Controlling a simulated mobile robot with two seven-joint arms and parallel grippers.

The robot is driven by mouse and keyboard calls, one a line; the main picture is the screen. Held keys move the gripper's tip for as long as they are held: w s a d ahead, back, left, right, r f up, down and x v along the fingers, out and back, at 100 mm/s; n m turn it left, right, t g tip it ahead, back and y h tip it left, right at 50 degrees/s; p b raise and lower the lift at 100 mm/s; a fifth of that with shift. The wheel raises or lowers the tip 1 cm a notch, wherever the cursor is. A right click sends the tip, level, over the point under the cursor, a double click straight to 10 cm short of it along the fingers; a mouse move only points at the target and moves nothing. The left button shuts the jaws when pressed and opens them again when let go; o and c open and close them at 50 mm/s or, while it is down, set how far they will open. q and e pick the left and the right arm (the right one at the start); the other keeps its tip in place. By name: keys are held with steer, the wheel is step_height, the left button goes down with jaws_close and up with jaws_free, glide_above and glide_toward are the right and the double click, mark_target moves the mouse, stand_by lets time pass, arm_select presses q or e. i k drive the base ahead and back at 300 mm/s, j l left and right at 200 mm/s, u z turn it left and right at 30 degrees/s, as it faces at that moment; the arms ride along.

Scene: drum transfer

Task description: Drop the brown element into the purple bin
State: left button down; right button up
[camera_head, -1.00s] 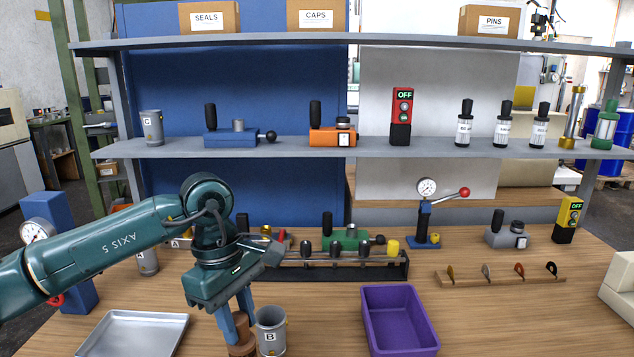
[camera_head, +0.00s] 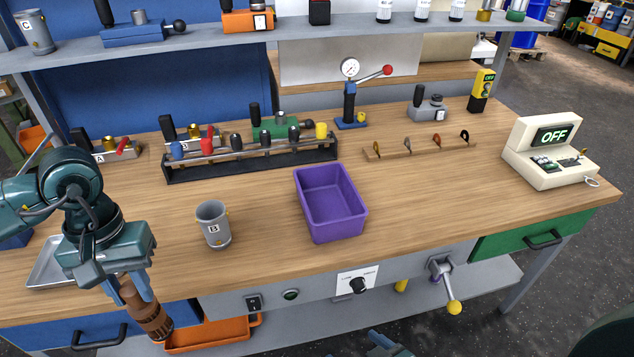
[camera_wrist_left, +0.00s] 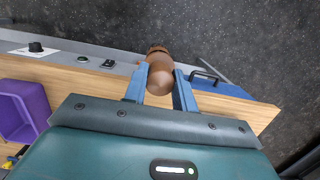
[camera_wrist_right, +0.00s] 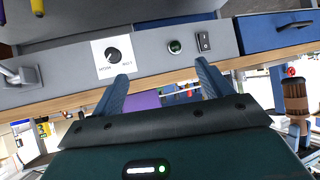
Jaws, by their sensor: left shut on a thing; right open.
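The brown element (camera_head: 150,314) is a ridged cylinder held tilted in my left gripper (camera_head: 129,289), in front of the bench's front edge at the lower left of the head view. The left wrist view shows the brown element (camera_wrist_left: 160,72) between both fingers. The purple bin (camera_head: 338,228) stands on the bench to the right of the element and looks empty. The bin also shows at the left edge of the left wrist view (camera_wrist_left: 20,112). My right gripper (camera_wrist_right: 161,76) is open and empty, facing the bench's front panel.
A grey cup marked B (camera_head: 214,228) stands between my left gripper and the bin. A metal tray (camera_head: 45,265) lies partly behind my left arm. A black rack (camera_head: 255,162) is behind the bin. An orange tray (camera_head: 215,338) is below the bench top. Bench space right of the bin is clear.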

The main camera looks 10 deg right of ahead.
mark_target(320, 212)
steer(key=i+z, duration=0.2)
steer(key=z, duration=0.2)
steer(key=i+z, duration=0.2)
steer(key=z, duration=0.25)
steer(key=i+j+z, duration=0.15)
steer(key=z, duration=0.25)
steer(key=i+j+z, duration=0.15)
steer(key=z, duration=0.25)
